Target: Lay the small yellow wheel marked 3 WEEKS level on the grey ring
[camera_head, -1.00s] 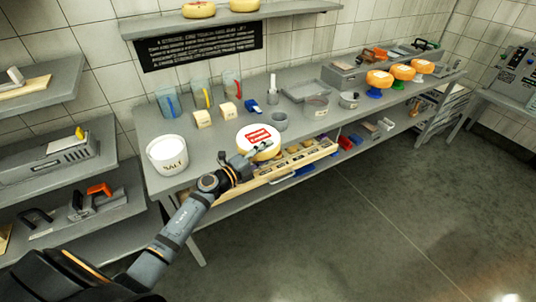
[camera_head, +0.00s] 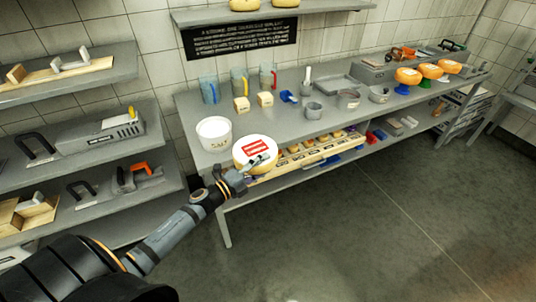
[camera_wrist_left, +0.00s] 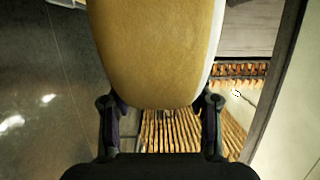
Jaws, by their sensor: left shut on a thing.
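My left gripper (camera_head: 262,163) is shut on a yellow wheel (camera_head: 240,164) with a pale top and a red-and-white label; the lettering is too small to read. The wheel is at the front edge of the table, just right of the salt tub, its top facing up toward the head camera. In the left wrist view the wheel (camera_wrist_left: 150,50) fills the space between the two fingers (camera_wrist_left: 160,104). A small grey round piece (camera_head: 313,111), possibly the grey ring, stands on the table to the right of and behind the wheel, apart from it. My right gripper is out of view.
A white salt tub (camera_head: 215,134) stands left of the wheel. A wooden rack (camera_head: 318,157) with several small pieces lies along the front. Orange wheels (camera_head: 408,76) are far right. Bare tabletop lies before the blocks.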

